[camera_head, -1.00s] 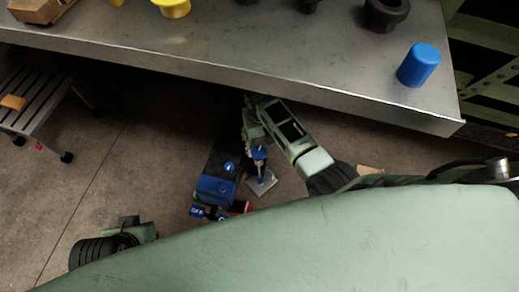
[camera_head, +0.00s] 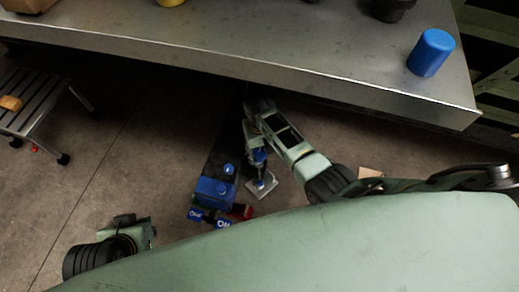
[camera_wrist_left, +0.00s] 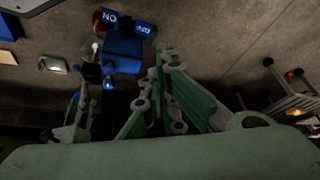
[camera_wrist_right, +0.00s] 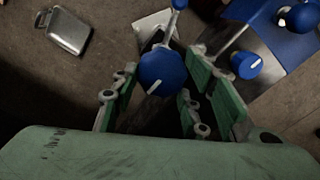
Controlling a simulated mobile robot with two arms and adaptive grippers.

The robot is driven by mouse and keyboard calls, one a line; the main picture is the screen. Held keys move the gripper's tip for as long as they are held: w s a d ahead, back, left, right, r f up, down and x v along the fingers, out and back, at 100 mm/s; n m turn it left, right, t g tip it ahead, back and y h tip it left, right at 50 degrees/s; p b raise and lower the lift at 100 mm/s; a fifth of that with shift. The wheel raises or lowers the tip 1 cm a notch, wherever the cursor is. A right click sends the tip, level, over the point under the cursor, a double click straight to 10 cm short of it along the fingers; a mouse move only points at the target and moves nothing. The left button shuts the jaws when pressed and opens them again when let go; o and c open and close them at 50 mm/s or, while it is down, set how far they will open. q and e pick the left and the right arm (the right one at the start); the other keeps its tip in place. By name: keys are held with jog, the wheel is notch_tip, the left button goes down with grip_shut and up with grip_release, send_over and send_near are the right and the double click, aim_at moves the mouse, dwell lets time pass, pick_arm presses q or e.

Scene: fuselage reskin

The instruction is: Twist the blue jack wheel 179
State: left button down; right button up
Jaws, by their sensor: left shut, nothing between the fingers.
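The blue jack wheel (camera_wrist_right: 163,72) is a faceted blue knob with a white mark, seen from above in the right wrist view. Its blue stem and pale base plate (camera_head: 261,186) show on the floor in the head view. My right gripper (camera_wrist_right: 160,72) is open, with one finger on each side of the wheel; I cannot tell whether they touch it. In the head view this gripper (camera_head: 257,148) hangs over the jack and partly hides the wheel. My left gripper (camera_wrist_left: 163,58) is shut and empty, away from the jack; the head view shows its wrist at lower left.
A blue and black unit (camera_head: 214,190) with another blue knob (camera_wrist_right: 246,64) stands beside the jack. A metal table (camera_head: 300,75) with a blue cylinder (camera_head: 431,53) overhangs behind. A slatted stool (camera_head: 40,105) is at left. A small metal case (camera_wrist_right: 70,31) lies on the floor.

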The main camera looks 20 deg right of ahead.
jog(key=shift+d, duration=0.15)
jog(key=c, duration=0.4)
jog(key=shift+c, duration=0.2)
jog(key=shift+r+n+p, duration=0.15)
jog(key=shift+n+p, duration=0.15)
jog(key=shift+p, duration=0.5)
jog(key=o, duration=1.1)
jog(key=shift+f, duration=0.2)
pick_arm(q)
jog(key=shift+s+a+r+g, duration=0.15)
jog(key=shift+s+g, duration=0.1)
jog(key=shift+s, duration=0.3)
jog(key=shift+s+a+r+g, duration=0.15)
jog(key=shift+s+g, duration=0.1)
jog(key=shift+s, duration=0.3)
pick_arm(e)
jog(key=shift+r, duration=0.15)
